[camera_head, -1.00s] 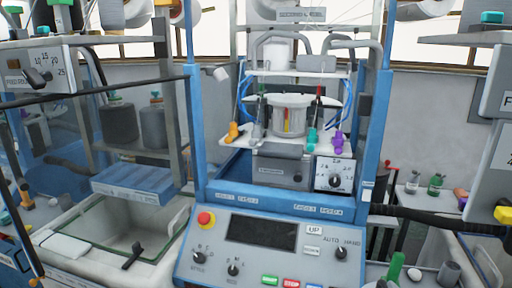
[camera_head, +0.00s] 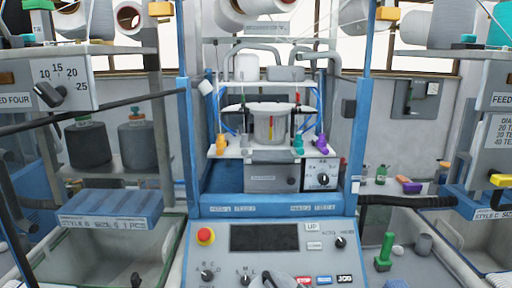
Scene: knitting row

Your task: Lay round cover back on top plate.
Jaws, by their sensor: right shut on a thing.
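The knitting head stands in the blue frame at the middle of the head view. Its grey-white cylinder (camera_head: 268,122) has a pale rim and sits above a white plate (camera_head: 240,148). A higher white plate (camera_head: 268,87) lies above it, under the bent grey tubes. I cannot make out the round cover for certain. A small part of my right gripper (camera_head: 272,281) shows at the bottom edge, in front of the control panel, well below and apart from the plates. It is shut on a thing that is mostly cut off. My left gripper is out of view.
The control panel (camera_head: 265,262) with a red button (camera_head: 206,236) is in front. Blue posts (camera_head: 187,110) flank the head. A blue tray (camera_head: 110,207) and bin stand left. Green and grey spools (camera_head: 384,253) stand right. Dark bars cross both sides.

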